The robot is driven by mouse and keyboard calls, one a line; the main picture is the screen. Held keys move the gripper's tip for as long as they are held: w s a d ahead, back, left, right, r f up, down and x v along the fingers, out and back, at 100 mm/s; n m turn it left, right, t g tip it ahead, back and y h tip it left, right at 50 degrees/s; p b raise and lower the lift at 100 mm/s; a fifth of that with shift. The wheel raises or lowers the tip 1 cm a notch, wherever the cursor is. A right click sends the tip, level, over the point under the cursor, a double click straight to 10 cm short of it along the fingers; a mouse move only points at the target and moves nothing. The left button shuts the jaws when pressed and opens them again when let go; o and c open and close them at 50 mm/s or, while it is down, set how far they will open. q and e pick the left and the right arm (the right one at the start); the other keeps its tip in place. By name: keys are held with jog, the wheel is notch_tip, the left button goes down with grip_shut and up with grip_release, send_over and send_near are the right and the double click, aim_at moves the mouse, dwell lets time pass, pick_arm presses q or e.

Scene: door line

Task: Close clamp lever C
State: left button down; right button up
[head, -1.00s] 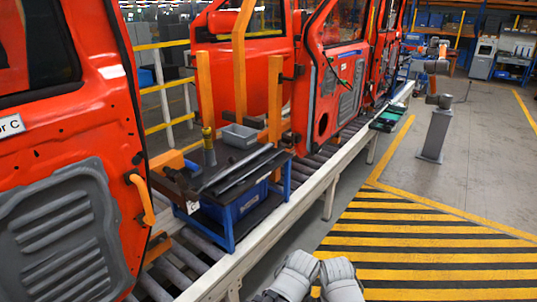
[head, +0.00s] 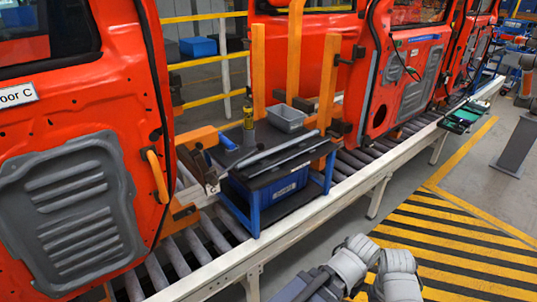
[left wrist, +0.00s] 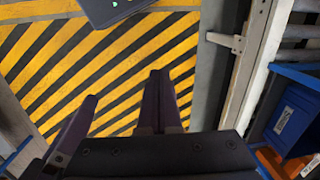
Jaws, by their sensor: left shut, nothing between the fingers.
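Door C, the red door with the "oor C" label (head: 15,96), stands at the left in the head view. My left gripper (left wrist: 125,86) shows in the left wrist view as two dark fingers, shut and empty, above the striped floor, away from the clamp. My right gripper is not in view.
A cart with a blue bin (head: 272,187), grey tray (head: 286,118), yellow-topped bottle (head: 248,108) and long bars stands on the roller conveyor (head: 205,243). Orange posts (head: 328,85) rise by it. The conveyor's pale rail (head: 250,250) runs along the front. The striped floor (head: 460,235) is clear.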

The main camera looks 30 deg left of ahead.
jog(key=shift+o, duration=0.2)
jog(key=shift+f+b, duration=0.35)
pick_arm(q)
jog(key=w+a+r+m+t+y, duration=0.2)
jog(key=w+a+m+y, duration=0.1)
jog(key=w+a, duration=0.4)
jog(key=w+a+r+m+t+y, duration=0.2)
jog(key=w+a+y, duration=0.1)
jog(key=w+a, duration=0.45)
jog(key=w+a+r+m+t+y+b, duration=0.1)
jog(key=w+a+r+m+t+y, duration=0.2)
jog(key=w+a+r+m+y, duration=0.4)
jog(key=w+a+r+m, duration=0.2)
jog(key=w+a+r, duration=0.1)
jog(key=a+r, duration=0.2)
jog(key=shift+a+r+y+b, duration=0.3)
jog(key=shift+a+y+b, duration=0.05)
jog(key=shift+a+y, duration=0.1)
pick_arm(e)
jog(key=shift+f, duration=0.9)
pick_arm(q)
jog(key=shift+a, duration=0.1)
